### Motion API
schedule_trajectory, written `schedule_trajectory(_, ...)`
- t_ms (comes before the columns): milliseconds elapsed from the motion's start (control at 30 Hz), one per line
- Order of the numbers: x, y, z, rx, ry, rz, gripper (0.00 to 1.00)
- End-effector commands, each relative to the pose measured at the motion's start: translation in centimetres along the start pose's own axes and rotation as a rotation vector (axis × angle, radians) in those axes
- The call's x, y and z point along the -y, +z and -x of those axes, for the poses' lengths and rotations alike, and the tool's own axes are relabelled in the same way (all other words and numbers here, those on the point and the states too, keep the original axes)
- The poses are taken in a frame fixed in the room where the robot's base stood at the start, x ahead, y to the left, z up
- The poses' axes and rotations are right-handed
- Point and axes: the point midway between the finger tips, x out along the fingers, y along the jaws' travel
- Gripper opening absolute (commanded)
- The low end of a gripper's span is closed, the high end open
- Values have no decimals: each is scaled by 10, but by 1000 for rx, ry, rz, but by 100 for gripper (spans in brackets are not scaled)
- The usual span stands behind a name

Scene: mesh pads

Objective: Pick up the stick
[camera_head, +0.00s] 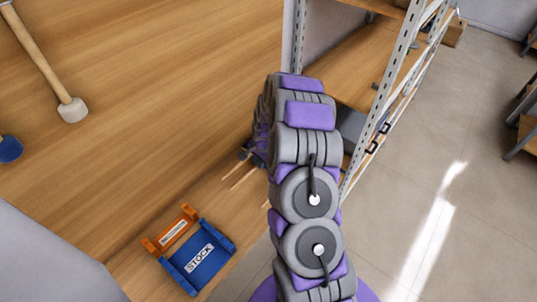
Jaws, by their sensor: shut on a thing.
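Thin pale wooden stick parts (243,179) show at the left side of my arm, low over the wooden surface. My gripper (246,155) is dark and partly hidden behind my grey and purple arm. It is shut on the stick, at the stick's upper end in the picture. The exact contact between the fingers and the stick is too small to see. A second thin pale piece shows just beside it; I cannot tell whether it is separate.
A blue bin marked STOCK (200,258) and an orange bin (171,230) stand at the lower left. A mallet (72,109) lies at the upper left, with a blue object (9,149) below it. Metal shelving (388,75) rises right of my arm. The wooden surface's middle is clear.

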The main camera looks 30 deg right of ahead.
Motion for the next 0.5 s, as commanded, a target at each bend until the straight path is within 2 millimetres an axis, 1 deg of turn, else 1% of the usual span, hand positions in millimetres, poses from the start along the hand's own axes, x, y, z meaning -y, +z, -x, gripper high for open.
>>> schedule_trajectory(167, -2, -3, 1, 6, 0, -3, 0)
schedule_trajectory(267, -1, -3, 7, 6, -1, -3, 0)
schedule_trajectory(367, 2, -1, 16, 3, -1, -3, 0)
schedule_trajectory(500, 7, 2, 35, -2, 1, 0, 0)
